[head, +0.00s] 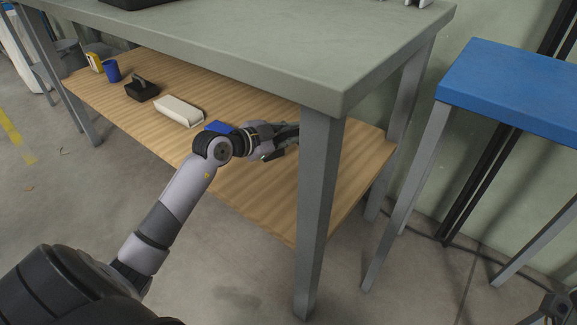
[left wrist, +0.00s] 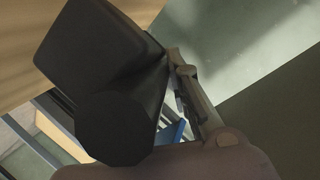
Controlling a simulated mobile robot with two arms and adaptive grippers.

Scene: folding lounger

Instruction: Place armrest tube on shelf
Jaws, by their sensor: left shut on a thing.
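My left gripper (head: 285,140) reaches in under the grey tabletop, just above the wooden lower shelf (head: 275,200), close to the front table leg. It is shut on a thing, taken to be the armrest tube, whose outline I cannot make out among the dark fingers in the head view. In the left wrist view a large dark form with a many-sided end covers the left and middle; I cannot tell whether it is the tube or part of the gripper. A dark part at the lower right corner looks like my right gripper (head: 560,306); its jaws are unclear.
On the shelf stand a blue block (head: 218,127), a white box (head: 179,111), a black item (head: 141,90), a blue cup (head: 112,71) and a yellow item (head: 95,62). The front leg (head: 320,220) is right of the gripper. A blue-topped table (head: 515,85) stands right. The shelf's right part is clear.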

